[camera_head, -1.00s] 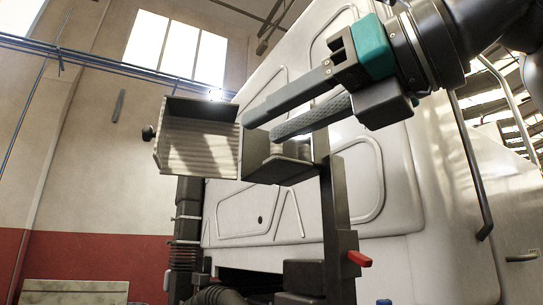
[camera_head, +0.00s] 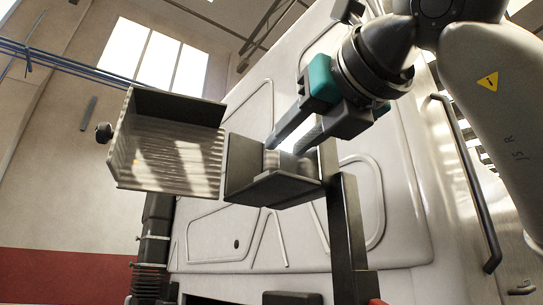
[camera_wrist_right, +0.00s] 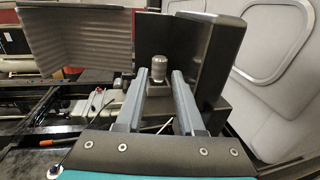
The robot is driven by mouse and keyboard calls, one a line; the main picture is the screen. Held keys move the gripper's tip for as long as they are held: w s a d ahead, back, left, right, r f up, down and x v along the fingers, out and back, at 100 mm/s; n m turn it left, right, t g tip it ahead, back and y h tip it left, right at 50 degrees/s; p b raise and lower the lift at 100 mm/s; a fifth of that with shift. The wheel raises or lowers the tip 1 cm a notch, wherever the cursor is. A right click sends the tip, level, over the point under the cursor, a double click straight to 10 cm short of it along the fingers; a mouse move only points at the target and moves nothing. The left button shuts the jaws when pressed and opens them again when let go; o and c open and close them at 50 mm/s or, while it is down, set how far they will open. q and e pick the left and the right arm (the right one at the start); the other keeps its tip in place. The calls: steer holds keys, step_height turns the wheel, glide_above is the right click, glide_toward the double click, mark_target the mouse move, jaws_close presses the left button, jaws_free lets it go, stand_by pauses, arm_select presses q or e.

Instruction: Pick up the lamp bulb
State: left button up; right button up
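The lamp bulb (camera_wrist_right: 159,67) stands upright in the wrist view as a small grey domed cylinder on a dark mount inside the open dark housing (camera_wrist_right: 214,65). My right gripper (camera_wrist_right: 160,78) is open, its two fingertips pointing at the bulb and lying left and right of its line. I cannot tell whether the tips reach beside it. In the head view my right gripper (camera_head: 284,147) comes from the upper right into the housing (camera_head: 285,190). There the bulb is mostly hidden behind the fingers and the housing wall. My left gripper is not in view.
A ribbed open box (camera_head: 165,155) adjoins the housing on the left. A dark upright post (camera_head: 345,235) stands right below the housing. A white panelled cab (camera_head: 400,200) is close behind. The housing's side walls leave little room around the fingers.

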mark_target(276, 152)
steer(key=shift+w+a, duration=0.25)
steer(key=shift+w, duration=0.25)
steer(key=p+x, duration=0.2)
steer(key=x, duration=0.2)
steer(key=shift+w+r, duration=0.15)
steer(key=shift+r, duration=0.05)
steer(key=shift+w+a+p, duration=0.25)
steer(key=shift+w+p, duration=0.05)
steer(key=shift+w, duration=0.1)
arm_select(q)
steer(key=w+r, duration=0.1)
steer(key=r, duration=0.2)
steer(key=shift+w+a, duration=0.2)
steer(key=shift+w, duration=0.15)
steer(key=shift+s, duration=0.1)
arm_select(e)
steer(key=shift+s, duration=0.1)
steer(key=shift+c, duration=0.7)
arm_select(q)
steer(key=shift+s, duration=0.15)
arm_select(e)
jaws_close()
